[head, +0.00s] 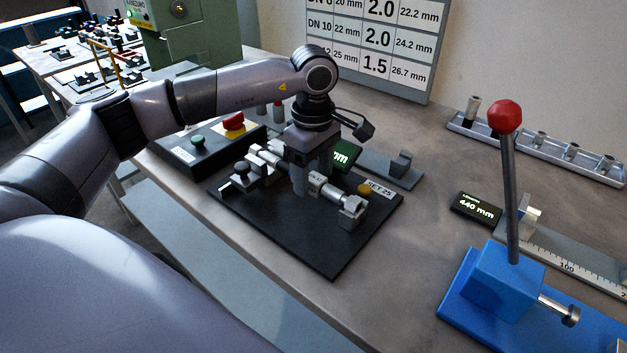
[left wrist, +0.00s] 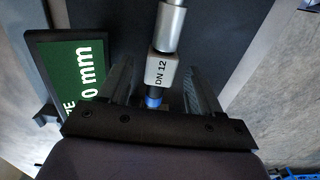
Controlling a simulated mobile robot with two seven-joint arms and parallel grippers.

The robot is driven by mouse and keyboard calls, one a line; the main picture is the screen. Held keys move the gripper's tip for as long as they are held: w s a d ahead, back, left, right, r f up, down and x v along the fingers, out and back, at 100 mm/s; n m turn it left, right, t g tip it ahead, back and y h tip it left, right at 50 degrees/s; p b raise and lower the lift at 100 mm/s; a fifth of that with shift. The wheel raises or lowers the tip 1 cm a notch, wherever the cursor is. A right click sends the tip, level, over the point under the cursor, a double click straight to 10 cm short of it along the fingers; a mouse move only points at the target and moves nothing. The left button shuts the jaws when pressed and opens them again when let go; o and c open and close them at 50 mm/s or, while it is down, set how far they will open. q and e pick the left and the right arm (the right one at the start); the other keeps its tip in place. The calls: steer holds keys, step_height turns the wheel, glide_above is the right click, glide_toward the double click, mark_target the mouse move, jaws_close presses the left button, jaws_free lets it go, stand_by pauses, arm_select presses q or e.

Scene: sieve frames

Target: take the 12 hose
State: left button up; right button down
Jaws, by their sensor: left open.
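The 12 hose shows in the left wrist view as a pale grey block marked DN 12 (left wrist: 161,70), with a silver ferrule (left wrist: 169,28) beyond it and a blue part below it. In the head view, its pale labelled part (head: 316,181) lies over the black plate (head: 325,262), in line with the fixture there. My left gripper (head: 311,184) points down over it. Its fingers are open, one on each side of the marked block, with gaps visible in the left wrist view. The fingers hide part of the hose in the head view. My right gripper is not in view.
A green display (head: 343,156) stands close behind the gripper. A box with a red button (head: 234,122) is to the left. A blue lever press (head: 490,285), a length gauge (head: 565,258) and a rail of silver fittings (head: 545,143) are to the right. Bench between is clear.

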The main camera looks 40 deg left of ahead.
arm_select(q)
jaws_close()
steer(key=shift+r, duration=0.1)
steer(key=shift+r, duration=0.1)
